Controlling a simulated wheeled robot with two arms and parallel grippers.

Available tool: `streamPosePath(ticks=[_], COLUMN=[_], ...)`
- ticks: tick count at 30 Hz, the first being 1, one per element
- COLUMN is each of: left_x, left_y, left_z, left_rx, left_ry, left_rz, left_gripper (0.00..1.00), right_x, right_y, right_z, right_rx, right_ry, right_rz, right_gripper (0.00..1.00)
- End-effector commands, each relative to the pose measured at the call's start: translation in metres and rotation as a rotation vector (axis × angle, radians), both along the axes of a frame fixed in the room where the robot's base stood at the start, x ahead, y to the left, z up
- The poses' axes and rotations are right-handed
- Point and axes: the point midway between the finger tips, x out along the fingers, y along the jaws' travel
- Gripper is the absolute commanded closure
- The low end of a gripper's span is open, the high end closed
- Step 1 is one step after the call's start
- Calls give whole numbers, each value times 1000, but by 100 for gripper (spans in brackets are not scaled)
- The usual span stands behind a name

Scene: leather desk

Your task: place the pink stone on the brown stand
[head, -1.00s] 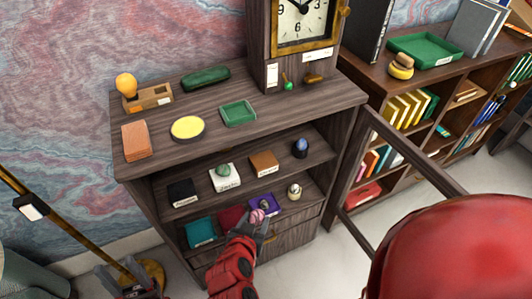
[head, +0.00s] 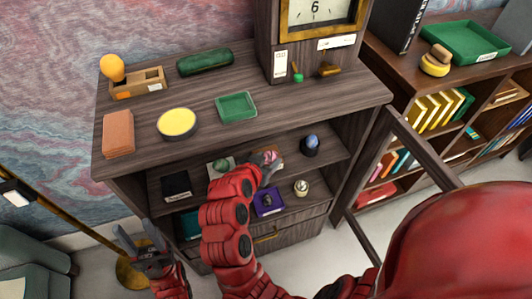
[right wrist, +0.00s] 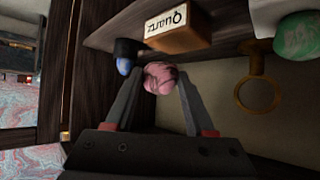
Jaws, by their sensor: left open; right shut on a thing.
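The pink stone (right wrist: 159,77) is pinched between the fingertips of my right gripper (head: 267,162) at the upper open shelf; its pink also shows in the head view (head: 270,155). The brown stand (right wrist: 180,32), with a white label reading "Quartz", shows in the right wrist view beyond the stone; I cannot tell whether they touch. In the head view my right gripper mostly hides the stand. My left gripper (head: 146,252) is open and empty, low in front of the cabinet's left side.
On that shelf are a black stand (head: 176,186), a green stone (head: 221,165) and a dark blue stone (head: 310,143). A purple stand (head: 267,202) and a pale round thing (head: 301,187) are lower. An open door frame (head: 420,150) juts out at the right.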

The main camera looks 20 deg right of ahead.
Motion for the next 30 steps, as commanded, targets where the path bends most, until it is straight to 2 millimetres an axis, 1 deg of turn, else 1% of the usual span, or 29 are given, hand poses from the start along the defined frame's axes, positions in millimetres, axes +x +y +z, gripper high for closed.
streamPosePath(ticks=[1, 4, 6, 9, 11, 15, 18, 25, 28, 29, 30], left_x=[0, 0, 0, 0, 0, 0, 0, 0, 0, 0, 0], left_y=[0, 0, 0, 0, 0, 0, 0, 0, 0, 0, 0], left_z=[5, 8, 9, 10, 12, 18, 19, 19, 15, 17, 17], left_rx=[0, 0, 0, 0, 0, 0, 0, 0, 0, 0, 0], left_ry=[0, 0, 0, 0, 0, 0, 0, 0, 0, 0, 0], left_rz=[0, 0, 0, 0, 0, 0, 0, 0, 0, 0, 0], left_gripper=[50, 50, 50, 50, 50, 50, 50, 50, 50, 50, 50], right_x=[11, 31, 40, 47, 48, 47, 48, 48, 48, 48, 48], right_y=[-4, -8, -9, -10, -11, -11, -10, -10, -10, -10, -10], right_z=[1, -2, -3, -4, -9, -30, -39, -40, -43, -42, -42], right_rx=[-1, -2, -1, -1, -3, -2, -2, -1, -1, -1, -1], right_ry=[5, 5, 4, 2, 4, 10, 3, 1, 1, 1, 1], right_rz=[-7, -3, -4, -2, -2, -1, 0, 0, 0, 0, 0], right_gripper=[100, 100, 100, 100, 100, 100, 100, 100, 100, 40, 33])
